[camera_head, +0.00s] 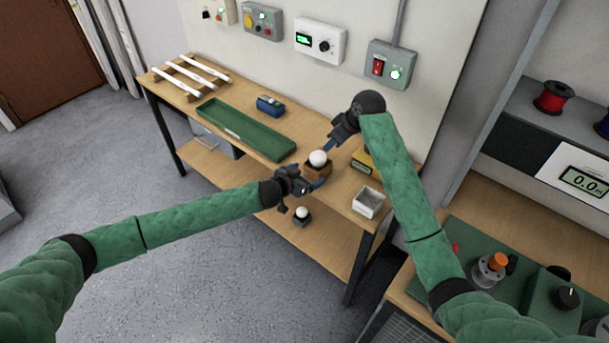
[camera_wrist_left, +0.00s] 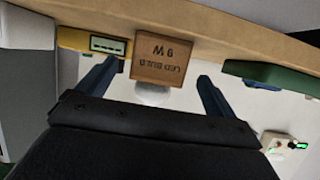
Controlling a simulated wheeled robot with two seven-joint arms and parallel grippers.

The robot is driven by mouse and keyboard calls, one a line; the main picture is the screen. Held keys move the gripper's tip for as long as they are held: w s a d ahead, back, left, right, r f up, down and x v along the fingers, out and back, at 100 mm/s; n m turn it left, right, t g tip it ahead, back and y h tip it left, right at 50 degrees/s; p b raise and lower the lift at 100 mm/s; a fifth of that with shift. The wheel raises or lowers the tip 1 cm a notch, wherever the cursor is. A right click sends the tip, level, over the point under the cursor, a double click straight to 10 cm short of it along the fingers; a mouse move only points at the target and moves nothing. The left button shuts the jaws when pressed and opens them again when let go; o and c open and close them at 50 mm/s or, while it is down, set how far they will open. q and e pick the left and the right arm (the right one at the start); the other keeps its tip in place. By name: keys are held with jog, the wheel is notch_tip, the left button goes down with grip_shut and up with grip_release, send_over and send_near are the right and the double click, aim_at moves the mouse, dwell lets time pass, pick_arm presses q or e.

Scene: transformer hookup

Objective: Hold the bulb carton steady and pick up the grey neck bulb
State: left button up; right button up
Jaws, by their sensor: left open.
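The brown bulb carton (camera_head: 318,171) stands on the wooden bench near its front edge, with a white bulb (camera_head: 318,158) showing at its top. In the left wrist view the carton (camera_wrist_left: 160,62) reads "LED BULB 9W" upside down, with the pale bulb (camera_wrist_left: 152,96) partly hidden by my gripper's body. The bulb's neck colour cannot be seen. My left gripper (camera_head: 310,182) is open at the carton, its blue fingers on either side of it and apart from it in the wrist view. My right gripper (camera_head: 330,146) is just above and behind the bulb; its jaw opening is unclear.
A yellow device (camera_head: 363,164) and a white open box (camera_head: 368,203) are right of the carton. A green tray (camera_head: 245,131) and a blue object (camera_head: 270,106) lie to the left. Another white ball on a dark base (camera_head: 302,214) is below the bench top. Control boxes hang on the wall.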

aim_at(318, 169)
pick_arm(q)
jog(key=shift+x, duration=3.6)
jog(key=c, duration=1)
jog(key=shift+c, duration=0.2)
